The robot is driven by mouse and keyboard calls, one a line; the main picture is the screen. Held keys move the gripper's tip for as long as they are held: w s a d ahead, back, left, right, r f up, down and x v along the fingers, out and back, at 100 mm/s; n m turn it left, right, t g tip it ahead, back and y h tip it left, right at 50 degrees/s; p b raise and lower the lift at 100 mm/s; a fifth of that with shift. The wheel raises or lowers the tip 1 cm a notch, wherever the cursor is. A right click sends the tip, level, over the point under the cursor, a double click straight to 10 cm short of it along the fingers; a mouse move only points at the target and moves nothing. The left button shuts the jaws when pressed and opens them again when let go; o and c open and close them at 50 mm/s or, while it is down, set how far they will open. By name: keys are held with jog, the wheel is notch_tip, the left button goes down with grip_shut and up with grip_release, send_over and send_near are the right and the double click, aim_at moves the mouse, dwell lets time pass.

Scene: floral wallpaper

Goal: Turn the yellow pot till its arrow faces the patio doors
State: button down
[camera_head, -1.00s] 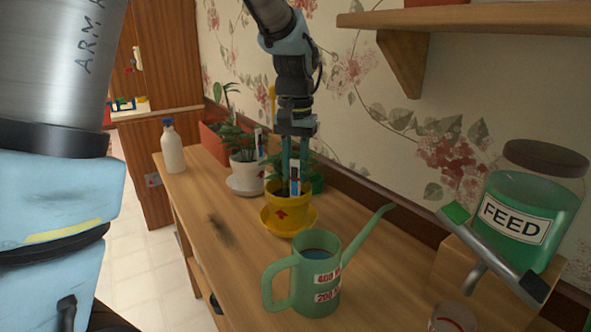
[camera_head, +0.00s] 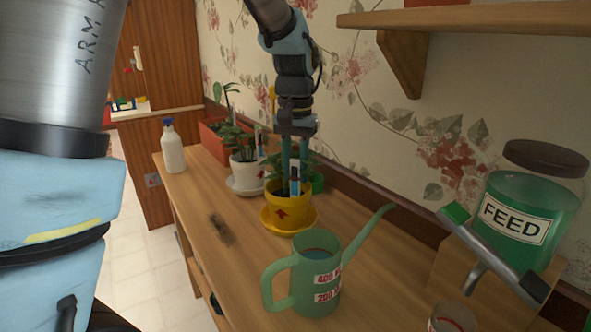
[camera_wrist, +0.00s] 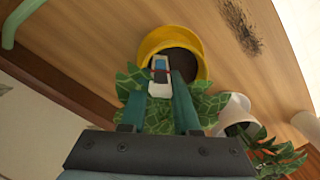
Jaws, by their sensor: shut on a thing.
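The yellow pot (camera_head: 288,214) stands on a yellow saucer (camera_head: 308,224) on the wooden bench. A dark red arrow (camera_head: 281,214) is on the side turned toward the head camera. The pot holds a leafy plant and a white tag (camera_head: 294,181) with blue and red marks. My gripper (camera_head: 295,186) points down over the pot. Its teal fingers appear shut on the tag, which shows between them in the wrist view (camera_wrist: 160,76); leaves partly hide the contact. The pot's rim (camera_wrist: 165,38) and soil show beyond the tag. No patio doors are in view.
A green watering can (camera_head: 316,275) stands in front of the pot. Behind are a white pot (camera_head: 246,175), a spray bottle (camera_head: 172,150) and a terracotta planter (camera_head: 213,140). A feed jar (camera_head: 530,215) is at right. A shelf (camera_head: 470,18) juts from the wall.

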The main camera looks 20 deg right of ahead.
jog(key=shift+r+p, duration=0.25)
jog(key=shift+p, duration=0.1)
jog(key=shift+d+p, duration=0.1)
jog(key=shift+p, duration=0.2)
jog(key=shift+w+d+n+p, duration=0.1)
jog(key=shift+d+n+p, duration=0.1)
jog(key=shift+n+p, duration=0.45)
jog(key=shift+d+n+p, duration=0.15)
jog(key=shift+n+p, duration=0.05)
jog(key=shift+n, duration=0.75)
jog(key=shift+w+d+n+p, duration=0.25)
jog(key=shift+n+p, duration=0.5)
jog(key=shift+n, duration=0.25)
jog(key=shift+w+d+n+p, duration=0.1)
jog(key=shift+d+n+p, duration=0.1)
jog(key=shift+n+p, duration=0.7)
jog(key=shift+w+d+n+p, duration=0.2)
jog(key=shift+n+p, duration=0.4)
jog(key=shift+n, duration=0.25)
jog(key=shift+w+d+n+p, duration=0.15)
jog(key=shift+n+p, duration=0.4)
jog(key=shift+n, duration=0.3)
jog(key=shift+w+d+n+p, duration=0.1)
jog(key=shift+w+n+p, duration=0.2)
jog(key=shift+n+p, duration=0.6)
jog(key=shift+w+d+n+p, duration=0.1)
jog(key=shift+w+n+p, duration=0.15)
jog(key=shift+n+p, duration=0.65)
jog(key=shift+f, duration=0.1)
jog(key=shift+f, duration=0.2)
